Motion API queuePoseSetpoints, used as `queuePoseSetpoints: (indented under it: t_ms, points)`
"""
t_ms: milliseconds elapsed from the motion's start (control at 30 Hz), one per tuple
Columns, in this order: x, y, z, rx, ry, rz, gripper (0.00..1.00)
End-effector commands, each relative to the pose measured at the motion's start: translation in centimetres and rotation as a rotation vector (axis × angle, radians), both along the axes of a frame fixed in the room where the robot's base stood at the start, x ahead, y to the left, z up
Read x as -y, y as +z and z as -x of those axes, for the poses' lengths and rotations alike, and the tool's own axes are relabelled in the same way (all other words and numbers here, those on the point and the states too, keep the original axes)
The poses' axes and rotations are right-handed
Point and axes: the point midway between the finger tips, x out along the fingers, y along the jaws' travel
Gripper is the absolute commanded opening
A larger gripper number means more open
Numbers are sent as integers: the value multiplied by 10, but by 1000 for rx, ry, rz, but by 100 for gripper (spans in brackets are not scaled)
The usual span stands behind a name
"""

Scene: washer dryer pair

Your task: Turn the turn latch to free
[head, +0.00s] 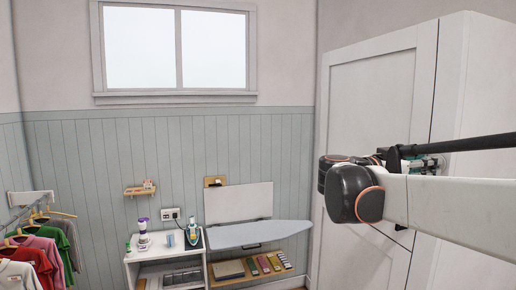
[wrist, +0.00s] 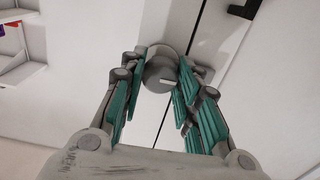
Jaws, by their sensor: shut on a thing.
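The turn latch (wrist: 158,76) is a round grey knob on a white cabinet door, at the upper middle of the wrist view. A short pale mark on its face points right and slightly down. My gripper (wrist: 166,62) has its teal-padded fingers on both sides of the knob and is shut on it. In the head view a bit of teal by the end of my arm, near the cabinet, looks like part of my gripper (head: 424,163). The latch is hidden there behind my arm.
A tall white cabinet (head: 375,95) stands at the right; its door seam runs beside the knob. A dark handle (wrist: 243,9) is at the top right of the wrist view. An ironing board (head: 258,233), a white shelf unit (head: 133,270) and hanging clothes (head: 42,250) are to the left.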

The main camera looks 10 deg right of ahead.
Motion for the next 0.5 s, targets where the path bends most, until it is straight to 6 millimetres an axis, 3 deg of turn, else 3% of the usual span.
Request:
queuePoseSetpoints:
  t_ms: [267, 500]
  points:
    - [0, 0, -1, -84, 0, 7, 0]
    - [0, -1, 0, -264, 0, 22, 0]
